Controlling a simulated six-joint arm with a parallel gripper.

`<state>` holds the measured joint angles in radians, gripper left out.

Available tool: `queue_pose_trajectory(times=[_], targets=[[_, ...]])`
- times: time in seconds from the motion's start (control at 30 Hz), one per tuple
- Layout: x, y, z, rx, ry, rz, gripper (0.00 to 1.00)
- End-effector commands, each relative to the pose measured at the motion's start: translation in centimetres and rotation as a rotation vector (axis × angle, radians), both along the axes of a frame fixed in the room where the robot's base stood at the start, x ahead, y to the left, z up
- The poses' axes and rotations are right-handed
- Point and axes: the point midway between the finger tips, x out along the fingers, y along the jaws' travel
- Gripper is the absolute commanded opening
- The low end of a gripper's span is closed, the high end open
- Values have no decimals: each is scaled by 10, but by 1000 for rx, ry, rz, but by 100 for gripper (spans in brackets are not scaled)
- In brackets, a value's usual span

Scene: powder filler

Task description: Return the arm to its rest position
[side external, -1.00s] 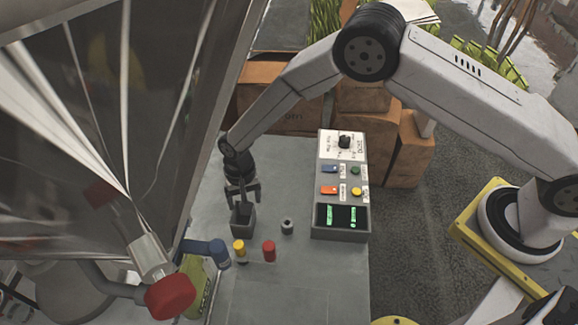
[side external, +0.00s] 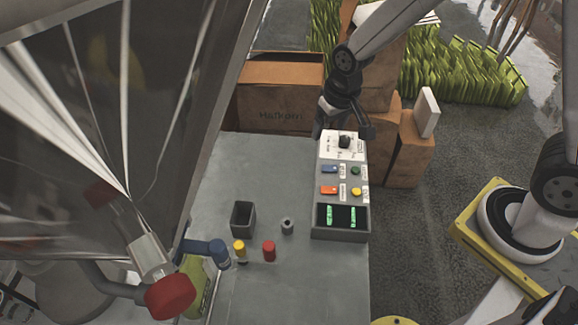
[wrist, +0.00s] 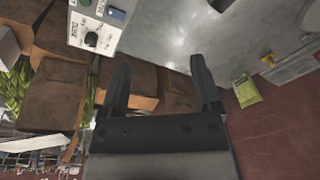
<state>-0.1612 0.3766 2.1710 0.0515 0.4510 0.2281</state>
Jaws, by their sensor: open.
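My gripper (side external: 343,130) hangs above the far end of the control panel in the side external view, clear of the table. In the wrist view my gripper (wrist: 160,85) shows two dark fingers spread apart with nothing between them. The dark square cup (side external: 243,218) stands upright on the grey table, empty of my gripper and well apart from it. My arm is raised and folded back toward its base on the right.
The control panel (side external: 342,190) has a black knob, coloured buttons and a green display. A small grey cylinder (side external: 287,226), yellow knob (side external: 239,247) and red knob (side external: 269,250) stand on the table (side external: 290,290). Cardboard boxes (side external: 278,95) stand behind. A machine with a red-capped pipe (side external: 168,297) fills the left.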

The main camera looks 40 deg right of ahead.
Motion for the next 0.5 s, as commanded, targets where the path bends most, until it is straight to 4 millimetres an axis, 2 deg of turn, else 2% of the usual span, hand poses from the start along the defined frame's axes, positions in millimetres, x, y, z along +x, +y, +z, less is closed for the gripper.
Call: queue_pose_trajectory(times=[0.2,0.5], targets=[[-41,-34,21,-25,-47,42,81],[-88,-61,32,-59,-90,94,81]])
